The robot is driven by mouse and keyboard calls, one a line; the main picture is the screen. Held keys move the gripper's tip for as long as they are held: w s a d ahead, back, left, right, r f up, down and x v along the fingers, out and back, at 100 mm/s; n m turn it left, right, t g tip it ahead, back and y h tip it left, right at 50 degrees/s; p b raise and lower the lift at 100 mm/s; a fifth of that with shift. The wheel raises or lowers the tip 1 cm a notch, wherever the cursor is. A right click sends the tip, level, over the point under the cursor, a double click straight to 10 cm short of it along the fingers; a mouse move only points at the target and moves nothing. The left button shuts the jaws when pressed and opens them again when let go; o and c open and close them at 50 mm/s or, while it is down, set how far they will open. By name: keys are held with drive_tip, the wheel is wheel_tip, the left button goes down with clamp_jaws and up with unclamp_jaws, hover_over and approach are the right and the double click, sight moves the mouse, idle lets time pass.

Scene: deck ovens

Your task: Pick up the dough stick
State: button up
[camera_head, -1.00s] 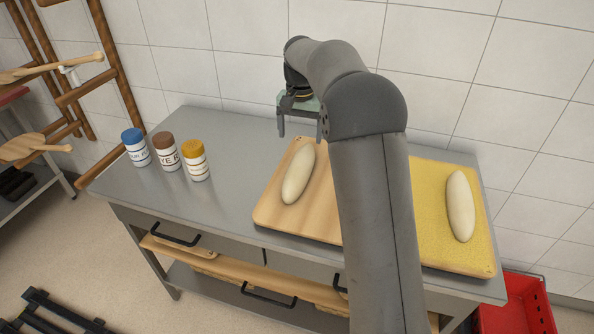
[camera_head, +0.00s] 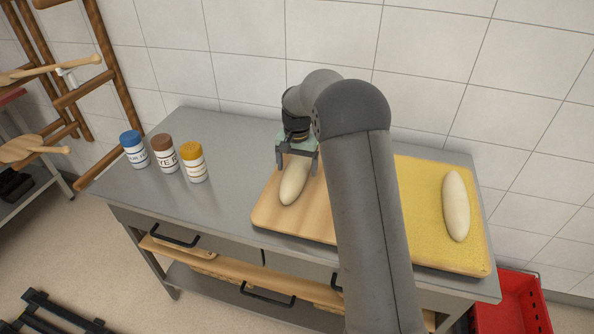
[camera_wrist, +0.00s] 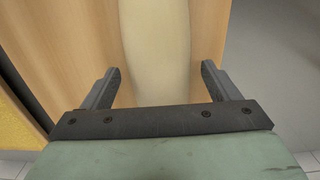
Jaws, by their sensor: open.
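A pale, elongated dough stick (camera_head: 293,186) lies on the wooden board at the middle of the table. My gripper (camera_head: 297,168) is open over its far end, with one finger on each side. In the wrist view the dough stick (camera_wrist: 156,50) runs between the two open fingers of my gripper (camera_wrist: 158,80), with a gap on either side. The fingers do not touch it there. A second dough stick (camera_head: 456,206) lies on the yellow-surfaced board at the right. My arm hides part of both boards.
The wooden board (camera_head: 300,226) and yellow board (camera_head: 424,220) rest on a steel table (camera_head: 228,160). Three jars with blue (camera_head: 134,150), brown (camera_head: 164,153) and yellow (camera_head: 193,162) lids stand at the left. A tiled wall is behind. A red crate (camera_head: 520,300) sits at lower right.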

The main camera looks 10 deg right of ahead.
drive_tip(key=c, duration=1.3)
drive_tip(key=shift+r, duration=0.1)
